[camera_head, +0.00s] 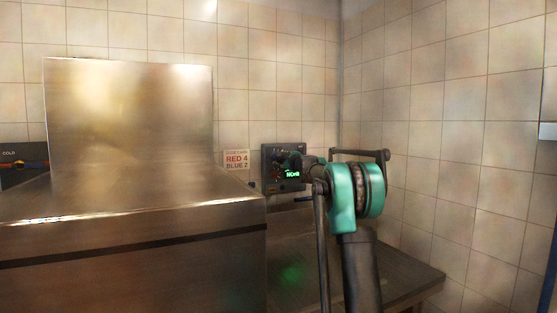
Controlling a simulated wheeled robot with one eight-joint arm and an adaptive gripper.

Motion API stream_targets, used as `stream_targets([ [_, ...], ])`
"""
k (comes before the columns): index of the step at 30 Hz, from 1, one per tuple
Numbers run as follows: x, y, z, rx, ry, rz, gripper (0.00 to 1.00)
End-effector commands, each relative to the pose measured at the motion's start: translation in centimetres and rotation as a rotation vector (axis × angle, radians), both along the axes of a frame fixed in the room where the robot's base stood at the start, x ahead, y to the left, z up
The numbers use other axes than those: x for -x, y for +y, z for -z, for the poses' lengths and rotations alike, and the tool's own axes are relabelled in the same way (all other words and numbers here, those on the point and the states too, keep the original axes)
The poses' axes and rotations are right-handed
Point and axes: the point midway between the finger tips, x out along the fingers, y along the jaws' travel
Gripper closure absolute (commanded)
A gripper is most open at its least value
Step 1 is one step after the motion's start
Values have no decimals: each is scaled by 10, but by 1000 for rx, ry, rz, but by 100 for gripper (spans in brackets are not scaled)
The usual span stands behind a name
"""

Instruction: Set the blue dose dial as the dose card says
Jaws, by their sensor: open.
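The dose card (236,160) is on the tiled back wall, left of the dark control panel, and reads "RED 4" and "BLUE 2". The control panel (269,152) is mounted at the wall, with small knobs and a green lit readout (293,174) whose text I cannot read surely. The blue dose dial cannot be made out; it is too small or hidden behind my arm. My gripper (292,160) is open, dark and small in the picture, in front of the panel. I cannot tell whether it touches anything. My teal and dark arm comes up from below, right of the panel.
A large steel appliance (130,240) with a raised back block (130,130) fills the left. A panel marked "COLD" (12,165) is at the far left edge. A dark low counter (415,275) lies below the panel. A tiled wall closes the right side.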

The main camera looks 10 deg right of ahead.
Motion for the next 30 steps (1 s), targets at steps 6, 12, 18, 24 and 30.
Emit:
stream_targets([
  [6, 40, -13, 0, 0, 0, 2, 52],
  [12, 66, -21, 0, 0, 1, 1, 52],
  [18, 77, -25, 0, 0, 1, 1, 52],
  [24, 78, -25, 0, 0, 0, 0, 52],
  [30, 78, -25, 0, 0, 0, 0, 52],
])
